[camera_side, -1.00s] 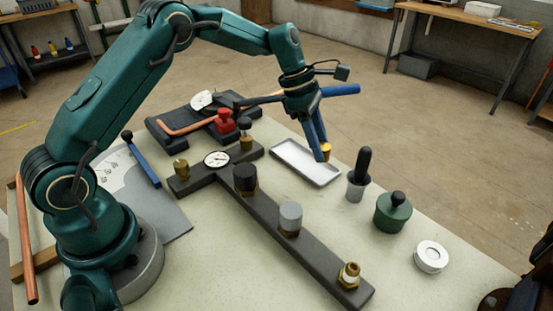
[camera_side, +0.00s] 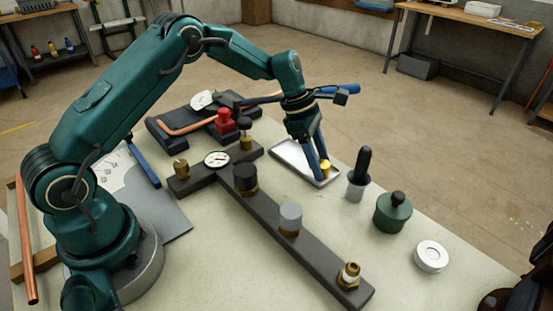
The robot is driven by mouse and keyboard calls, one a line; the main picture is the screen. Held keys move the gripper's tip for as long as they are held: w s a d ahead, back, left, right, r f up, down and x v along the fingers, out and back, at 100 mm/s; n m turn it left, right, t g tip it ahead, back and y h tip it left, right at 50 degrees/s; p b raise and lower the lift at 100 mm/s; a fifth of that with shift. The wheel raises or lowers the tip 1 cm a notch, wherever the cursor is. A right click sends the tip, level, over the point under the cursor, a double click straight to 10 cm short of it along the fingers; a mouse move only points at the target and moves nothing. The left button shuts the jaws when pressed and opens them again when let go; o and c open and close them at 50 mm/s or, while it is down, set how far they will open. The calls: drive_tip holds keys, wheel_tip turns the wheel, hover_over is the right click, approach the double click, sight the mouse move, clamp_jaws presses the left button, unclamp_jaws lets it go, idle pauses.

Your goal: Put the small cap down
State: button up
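The small cap (camera_side: 325,165) is brass-coloured and sits at the tips of my gripper (camera_side: 322,163). My gripper points down over the near right end of the white tray (camera_side: 290,158). Its blue fingers look closed around the cap, and part of the cap is hidden behind them. The cap appears low, at or just above the tray floor; I cannot tell whether it touches.
A grey cup with a black-handled tool (camera_side: 360,172) and a green pot with a black knob (camera_side: 392,212) stand right of the tray. A dark manifold bar (camera_side: 265,212) with several fittings runs in front. A white roll (camera_side: 431,257) lies at the right.

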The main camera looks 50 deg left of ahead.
drive_tip(key=s+a+r+m+y, duration=0.1)
drive_tip(key=s+a+r+m, duration=0.15)
drive_tip(key=r, duration=0.55)
drive_tip(key=s+a+r+m, duration=0.1)
drive_tip(key=s+r+m, duration=0.15)
drive_tip(key=r, duration=0.45)
drive_tip(key=s+d+m+t+y, duration=0.1)
drive_tip(key=s+m+t+y, duration=0.2)
drive_tip(key=s+m, duration=1.5)
drive_tip(key=s, duration=0.2)
drive_tip(key=shift+s+d+f+t, duration=0.15)
drive_tip(key=shift+s+d+t, duration=0.05)
drive_tip(key=shift+s+t, duration=0.1)
